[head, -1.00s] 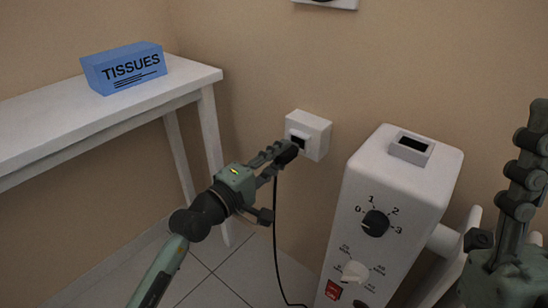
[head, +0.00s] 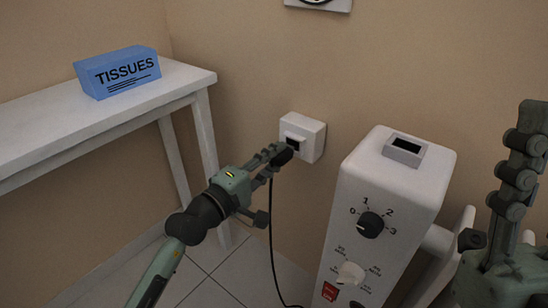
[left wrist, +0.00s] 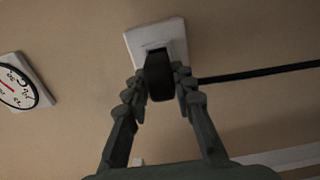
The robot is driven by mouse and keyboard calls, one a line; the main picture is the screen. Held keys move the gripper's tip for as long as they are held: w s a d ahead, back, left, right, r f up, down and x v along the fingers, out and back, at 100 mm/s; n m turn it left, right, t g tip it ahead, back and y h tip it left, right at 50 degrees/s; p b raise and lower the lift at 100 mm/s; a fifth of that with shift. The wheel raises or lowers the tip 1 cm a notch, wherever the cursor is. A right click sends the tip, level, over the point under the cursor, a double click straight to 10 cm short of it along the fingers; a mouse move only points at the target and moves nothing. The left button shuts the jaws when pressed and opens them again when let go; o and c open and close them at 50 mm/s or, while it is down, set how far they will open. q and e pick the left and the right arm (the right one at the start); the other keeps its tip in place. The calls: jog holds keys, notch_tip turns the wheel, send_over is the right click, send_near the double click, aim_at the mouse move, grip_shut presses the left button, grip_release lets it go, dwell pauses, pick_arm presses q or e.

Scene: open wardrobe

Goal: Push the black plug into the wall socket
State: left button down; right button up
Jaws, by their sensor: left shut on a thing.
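The black plug (left wrist: 159,77) is held between the two fingers of my left gripper (left wrist: 160,88). It also shows in the head view (head: 281,156), where my left gripper (head: 274,158) reaches from the lower left. The white wall socket (head: 314,140) has a dark opening, part of which shows just above and right of the plug. In the left wrist view the plug overlaps the socket (left wrist: 171,32), so I cannot tell whether it touches or enters. A black cord hangs from the plug. My right gripper (head: 521,155) is at the right edge, away from the socket.
A white heater (head: 400,200) with dials and a top opening stands right of the socket. A white table (head: 150,95) carrying a blue tissue box (head: 117,72) stands left. A dial on a white plate (head: 318,2) is above. Tiled floor lies below.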

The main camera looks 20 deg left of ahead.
pick_arm(q)
jog(key=shift+p, duration=0.3)
dwell(0.7)
jog(key=shift+x, duration=1.4)
jog(key=c, duration=1.2)
grip_release()
jog(key=shift+s+a, duration=0.1)
jog(key=v, duration=1.2)
jog(key=shift+r, duration=0.1)
jog(key=shift+s, duration=0.1)
